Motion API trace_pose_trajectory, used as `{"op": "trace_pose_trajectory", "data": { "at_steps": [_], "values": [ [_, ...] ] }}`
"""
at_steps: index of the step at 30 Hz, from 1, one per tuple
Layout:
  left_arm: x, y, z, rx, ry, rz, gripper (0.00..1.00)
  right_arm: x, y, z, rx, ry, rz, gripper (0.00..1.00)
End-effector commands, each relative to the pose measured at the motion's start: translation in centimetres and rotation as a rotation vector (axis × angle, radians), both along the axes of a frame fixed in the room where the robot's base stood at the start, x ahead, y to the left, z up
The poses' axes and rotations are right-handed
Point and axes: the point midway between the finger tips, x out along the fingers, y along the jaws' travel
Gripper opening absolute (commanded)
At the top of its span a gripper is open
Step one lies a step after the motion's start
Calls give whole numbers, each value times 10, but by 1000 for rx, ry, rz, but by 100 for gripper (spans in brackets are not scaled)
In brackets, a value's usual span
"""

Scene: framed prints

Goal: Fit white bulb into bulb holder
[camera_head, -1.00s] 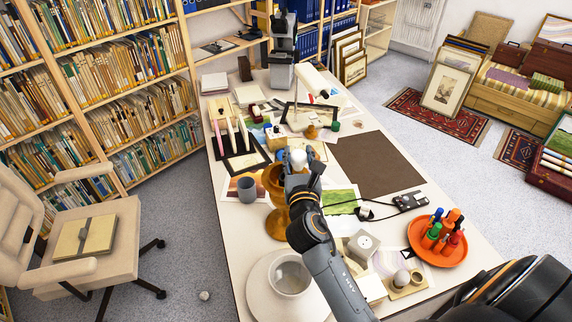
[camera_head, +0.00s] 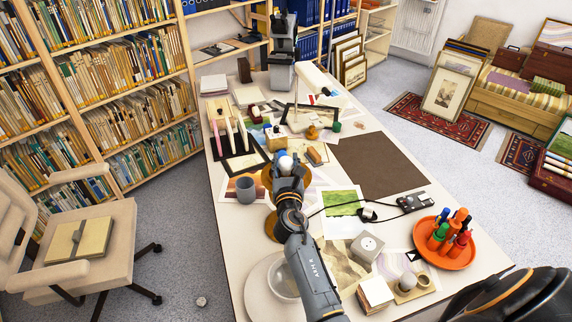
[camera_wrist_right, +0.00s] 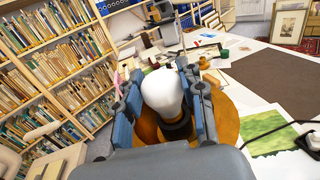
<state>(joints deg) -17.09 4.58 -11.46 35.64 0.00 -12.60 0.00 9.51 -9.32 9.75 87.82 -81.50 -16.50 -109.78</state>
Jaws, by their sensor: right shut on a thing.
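The white bulb (camera_head: 283,163) is between the fingers of my right gripper (camera_head: 288,170), which is shut on it. In the right wrist view the bulb (camera_wrist_right: 162,92) sits between the blue-grey finger pads of the gripper (camera_wrist_right: 160,98), its rounded end up. The dark bulb holder (camera_wrist_right: 179,127) shows just below the bulb, over an amber lamp body (camera_wrist_right: 225,122). Whether the bulb touches or sits inside the holder cannot be told. In the head view my arm covers much of the amber lamp (camera_head: 270,226). My left gripper is not in view.
A grey mug (camera_head: 246,189) stands just left of the lamp, and a white bowl (camera_head: 284,283) in front. A black cord runs right past a green print (camera_head: 341,203). An orange tray (camera_head: 462,258) of bottles is at the right. The brown mat (camera_head: 380,165) is clear.

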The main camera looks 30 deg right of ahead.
Motion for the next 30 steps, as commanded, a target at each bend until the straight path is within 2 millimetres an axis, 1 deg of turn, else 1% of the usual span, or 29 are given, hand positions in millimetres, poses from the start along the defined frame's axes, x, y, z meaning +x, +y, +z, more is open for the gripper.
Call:
{"op": "trace_pose_trajectory", "data": {
  "at_steps": [3, 10, 11, 12, 14, 23, 29, 30],
  "values": [
    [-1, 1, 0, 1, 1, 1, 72, 0, 0, 1, 0, -1, 0, 15],
    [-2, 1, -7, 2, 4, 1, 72, 0, 0, -7, -1, 0, 0, 15],
    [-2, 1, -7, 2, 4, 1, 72, 0, 0, -7, -1, 0, 0, 41],
    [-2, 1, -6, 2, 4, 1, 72, 0, 0, -6, -1, 0, 0, 49],
    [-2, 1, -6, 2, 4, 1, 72, 0, 0, -6, -1, 0, 0, 61],
    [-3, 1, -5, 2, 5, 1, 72, 0, 0, -5, 0, 0, 0, 62],
    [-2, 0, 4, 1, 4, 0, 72, 0, 0, 4, 0, 0, -1, 62],
    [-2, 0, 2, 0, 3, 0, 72, 0, -2, 1, -1, 2, 0, 62]
  ]
}}
